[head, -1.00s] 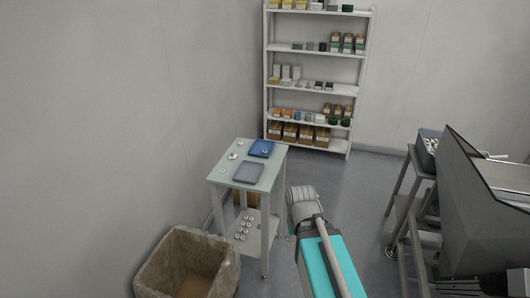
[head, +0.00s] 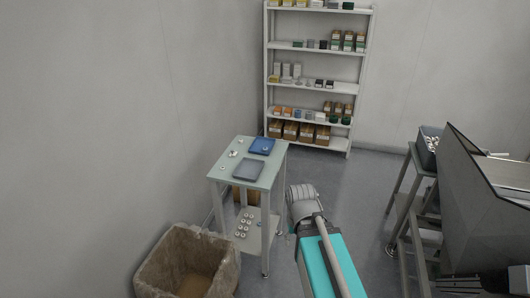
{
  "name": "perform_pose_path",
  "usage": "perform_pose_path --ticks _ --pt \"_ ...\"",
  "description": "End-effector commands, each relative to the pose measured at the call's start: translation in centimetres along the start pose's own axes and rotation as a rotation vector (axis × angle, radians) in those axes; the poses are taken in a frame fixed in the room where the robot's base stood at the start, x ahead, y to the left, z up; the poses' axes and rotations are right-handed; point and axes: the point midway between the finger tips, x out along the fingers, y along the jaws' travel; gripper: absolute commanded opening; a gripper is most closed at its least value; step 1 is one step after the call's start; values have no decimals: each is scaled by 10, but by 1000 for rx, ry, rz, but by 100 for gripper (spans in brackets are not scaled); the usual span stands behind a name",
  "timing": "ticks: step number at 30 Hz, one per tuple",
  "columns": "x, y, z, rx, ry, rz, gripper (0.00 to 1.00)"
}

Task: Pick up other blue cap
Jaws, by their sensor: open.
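A small table (head: 214,176) stands left of my arm. A blue tray (head: 256,152) lies on its far side with a small pale round part (head: 265,149) on it. A grey tray (head: 248,170) lies nearer. A few small pale parts (head: 233,154) lie on the tabletop beside the trays. Several pale caps (head: 243,220) lie on the lower shelf; a small bluish spot (head: 259,223) there may be a blue cap, but it is too small to be sure. My arm, teal and grey, reaches in from the bottom, right of the table. My gripper's fingers do not show.
A brown lined bin (head: 187,262) stands in front of the table at the left. A shelf rack (head: 350,95) with boxes stands at the back. A grey machine (head: 475,195) and a stand (head: 400,180) are at the right. Floor between is clear.

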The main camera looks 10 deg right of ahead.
Motion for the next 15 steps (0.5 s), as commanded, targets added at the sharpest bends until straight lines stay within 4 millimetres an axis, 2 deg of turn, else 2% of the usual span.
perform_pose_path --ticks 1,6,15 --pt "10 0 0 0 0 0 59" --pt "23 0 0 0 0 0 59" --pt "23 0 0 0 0 0 59"
